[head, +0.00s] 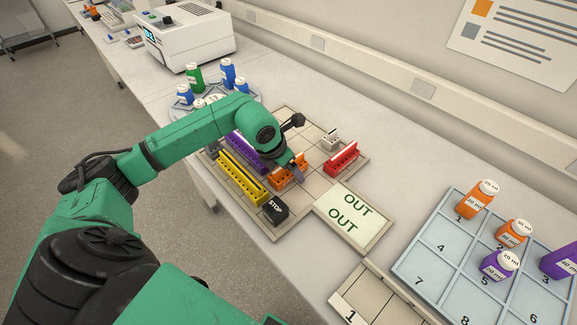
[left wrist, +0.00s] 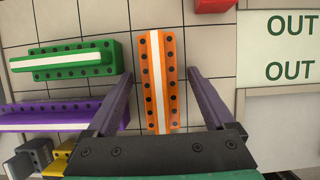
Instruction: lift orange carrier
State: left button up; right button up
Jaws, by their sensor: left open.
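The orange carrier (head: 283,180) is a low block with a white stripe and dark studs on the tiled board, partly hidden in the head view by my left arm. In the left wrist view the orange carrier (left wrist: 171,90) lies lengthwise between the two fingers of my left gripper (left wrist: 160,76). The fingers are open, with a gap on each side. In the head view my left gripper (head: 297,168) points down at the carrier. I cannot tell how far down the fingertips reach. My right gripper is not in view.
Purple (head: 247,151), yellow (head: 242,178) and red (head: 342,157) carriers and a black STOP block (head: 275,210) stand around it. A green carrier (left wrist: 65,61) lies close to the left finger. The OUT plate (head: 352,216) is right and bare. A numbered tray (head: 433,243) holds bottles.

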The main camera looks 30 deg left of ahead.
pick_arm(q)
jog(key=shift+f+b, duration=0.2)
jog(key=shift+b, duration=0.15)
grip_shut()
dwell(0.3)
jog(key=shift+r, duration=0.1)
